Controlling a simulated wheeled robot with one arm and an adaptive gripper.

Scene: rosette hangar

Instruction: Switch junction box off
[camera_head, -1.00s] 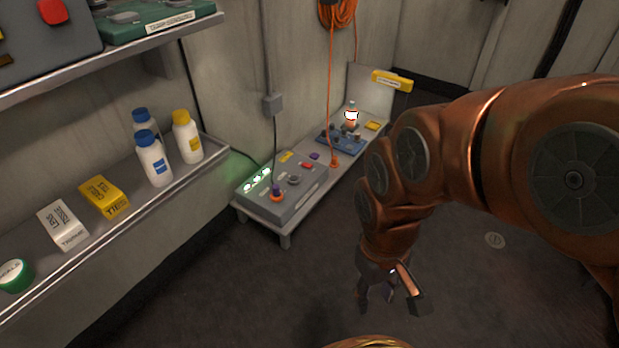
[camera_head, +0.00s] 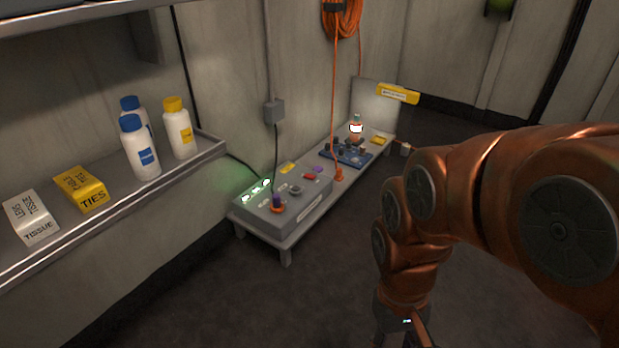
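The grey junction box (camera_head: 300,212) sits on the near end of a low grey bench against the wall. Its top carries lit green indicators (camera_head: 256,189), a grey round knob, a red part, a purple part and a yellow label. An orange cable ends in a plug (camera_head: 338,175) at the box's far end. My gripper (camera_head: 402,340) is at the bottom edge, right of and apart from the box. Its fingers are mostly cut off by the frame.
A blue board (camera_head: 346,153), a bottle with a white label (camera_head: 356,128) and a yellow block (camera_head: 378,140) stand farther along the bench. A wall shelf (camera_head: 205,152) at left holds bottles and boxes. Dark floor (camera_head: 290,300) before the bench is clear.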

